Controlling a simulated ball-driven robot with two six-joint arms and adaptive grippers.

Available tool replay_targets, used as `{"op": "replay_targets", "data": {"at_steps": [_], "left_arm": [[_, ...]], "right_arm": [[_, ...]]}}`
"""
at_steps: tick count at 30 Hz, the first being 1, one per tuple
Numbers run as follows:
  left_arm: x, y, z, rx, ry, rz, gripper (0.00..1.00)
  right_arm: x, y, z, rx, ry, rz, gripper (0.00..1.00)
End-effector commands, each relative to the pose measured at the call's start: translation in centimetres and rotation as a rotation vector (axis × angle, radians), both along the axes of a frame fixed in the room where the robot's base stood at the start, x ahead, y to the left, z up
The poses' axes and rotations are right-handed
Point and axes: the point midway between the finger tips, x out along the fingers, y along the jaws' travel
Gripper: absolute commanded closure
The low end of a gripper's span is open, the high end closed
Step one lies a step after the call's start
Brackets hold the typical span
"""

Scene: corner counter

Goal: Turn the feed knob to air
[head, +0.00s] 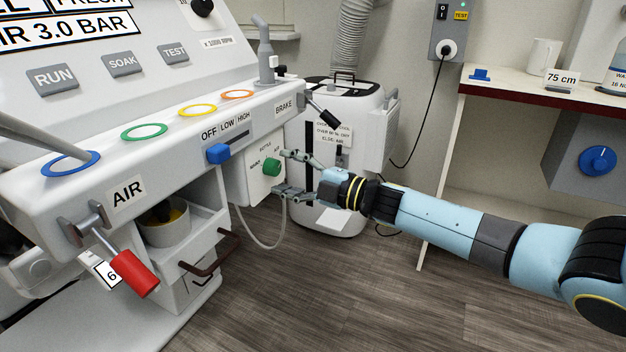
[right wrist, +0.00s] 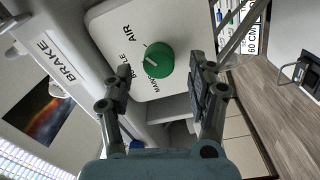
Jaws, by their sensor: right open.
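The green feed knob (head: 271,167) is on a white panel (head: 259,188) on the side of the machine. In the right wrist view the knob (right wrist: 156,64) is close, with the words AIR, BOTTLE and MAINS around it. A pale pointer mark shows on its face, but I cannot tell clearly which word it points to. My right gripper (head: 281,173) is open in front of the panel. In the right wrist view its fingers (right wrist: 160,74) stand on either side of the knob, apart from it. My left gripper is out of view.
A black-tipped BRAKE lever (head: 323,116) sticks out just above the right gripper. A blue slider (head: 219,153) and a red-handled AIR lever (head: 134,274) jut from the machine front. A white canister unit (head: 340,170) stands behind the gripper. The floor in front is clear.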

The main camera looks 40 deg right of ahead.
Motion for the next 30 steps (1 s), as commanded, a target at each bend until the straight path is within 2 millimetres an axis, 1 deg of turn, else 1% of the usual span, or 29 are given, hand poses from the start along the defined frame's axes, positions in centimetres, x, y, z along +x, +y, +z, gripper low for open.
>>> {"op": "replay_targets", "data": {"at_steps": [1,6,9,12,15,18,30], "left_arm": [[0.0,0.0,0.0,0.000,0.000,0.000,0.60],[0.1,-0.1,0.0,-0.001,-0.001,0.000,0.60],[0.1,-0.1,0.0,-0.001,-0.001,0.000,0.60],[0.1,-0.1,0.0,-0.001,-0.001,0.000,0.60],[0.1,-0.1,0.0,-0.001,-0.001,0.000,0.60],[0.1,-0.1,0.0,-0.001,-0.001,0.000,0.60],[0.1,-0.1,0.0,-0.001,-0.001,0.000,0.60]], "right_arm": [[-1.2,-0.4,-0.2,-0.003,0.005,0.001,0.42],[-4.8,-1.8,-0.3,-0.002,0.005,0.002,0.42],[-6.6,-2.6,-0.4,-0.001,0.005,0.002,0.42],[-8.0,-3.1,-0.4,0.000,0.004,0.002,0.42],[-8.7,-3.4,-0.4,-0.001,0.003,0.001,0.42],[-9.0,-3.5,-0.4,0.002,0.002,0.000,0.42],[-9.0,-3.5,-0.4,0.001,0.001,-0.001,0.42]]}}
